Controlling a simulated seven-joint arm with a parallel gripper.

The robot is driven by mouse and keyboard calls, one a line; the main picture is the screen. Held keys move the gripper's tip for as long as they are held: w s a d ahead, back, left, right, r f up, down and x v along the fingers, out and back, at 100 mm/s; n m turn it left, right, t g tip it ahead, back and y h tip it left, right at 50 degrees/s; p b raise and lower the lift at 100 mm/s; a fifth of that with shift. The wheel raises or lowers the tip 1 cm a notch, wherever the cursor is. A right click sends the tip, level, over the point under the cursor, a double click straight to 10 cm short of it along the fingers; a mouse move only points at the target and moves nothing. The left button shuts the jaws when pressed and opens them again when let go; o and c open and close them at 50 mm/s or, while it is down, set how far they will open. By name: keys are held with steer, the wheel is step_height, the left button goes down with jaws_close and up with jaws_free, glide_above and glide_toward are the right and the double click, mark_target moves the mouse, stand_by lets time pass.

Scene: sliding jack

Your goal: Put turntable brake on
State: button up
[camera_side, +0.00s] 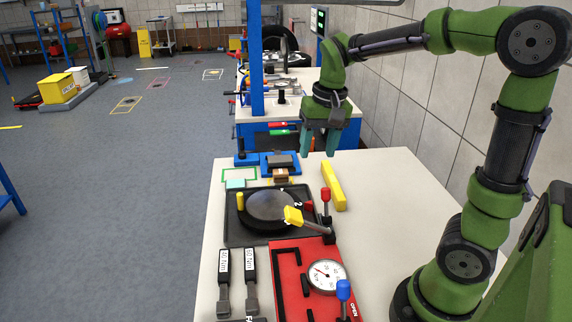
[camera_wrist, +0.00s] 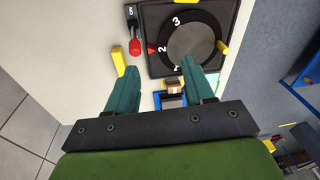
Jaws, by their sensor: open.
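The turntable (camera_side: 270,207) is a dark round disc with white numbers on a black square base. It also shows in the wrist view (camera_wrist: 192,42). A red-handled upright lever (camera_side: 326,196) stands at the base's right side in the side view. Its red knob also shows in the wrist view (camera_wrist: 135,47), below an "ON" label. My gripper (camera_side: 320,147), with teal fingers, is open and empty above the table's far end, beyond the turntable.
A yellow bar (camera_side: 333,185) lies right of the turntable. A red panel with a dial (camera_side: 322,275) and a blue-knobbed lever (camera_side: 343,290) are nearer. Two dark-handled tools (camera_side: 237,275) lie at left. Small blocks on a blue tray (camera_side: 268,163) are near my fingers.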

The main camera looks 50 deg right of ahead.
mark_target(326, 188)
steer(key=w+d+r+m+g+h, duration=0.1)
steer(key=w+d+r+m+g, duration=0.15)
steer(key=d, duration=0.25)
steer(key=f, duration=0.5)
steer(key=s+f, duration=0.1)
steer(key=f, duration=0.5)
steer(key=s+f, duration=0.1)
steer(key=f, duration=0.5)
steer(key=shift+s+d+f, duration=0.1)
steer(key=shift+s+f, duration=0.05)
steer(key=shift+f, duration=0.1)
jaws_close()
